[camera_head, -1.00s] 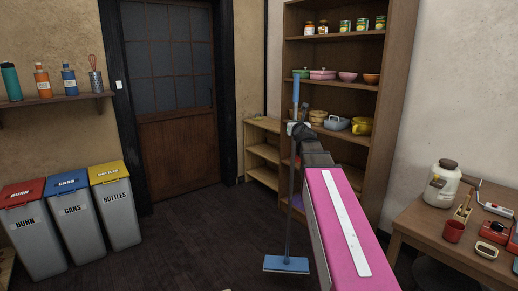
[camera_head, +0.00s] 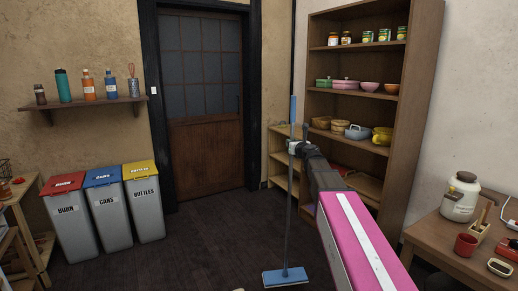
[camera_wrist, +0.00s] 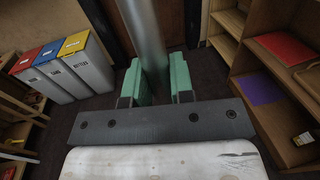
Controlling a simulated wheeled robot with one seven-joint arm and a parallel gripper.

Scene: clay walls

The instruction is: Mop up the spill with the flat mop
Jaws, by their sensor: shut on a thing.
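The flat mop (camera_head: 288,215) has a blue grip at the top, a grey pole and a flat blue head (camera_head: 286,276). It stands upright, with its head low at the floor near the bottom of the head view. My gripper (camera_head: 294,147) is shut around the upper pole. In the wrist view the green finger pads of my gripper (camera_wrist: 160,85) press on the grey pole (camera_wrist: 143,35) from both sides. The mop head is hidden in the wrist view. I cannot make out a spill clearly; a small pale patch shows at the bottom edge of the head view.
Three bins (camera_head: 105,212) stand along the left wall, beside a wooden rack (camera_head: 25,235). A tall shelf (camera_head: 425,110) with bowls and jars stands at the right. A wooden table (camera_head: 450,262) is at the lower right. The dark floor (camera_head: 205,245) in the middle is clear.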

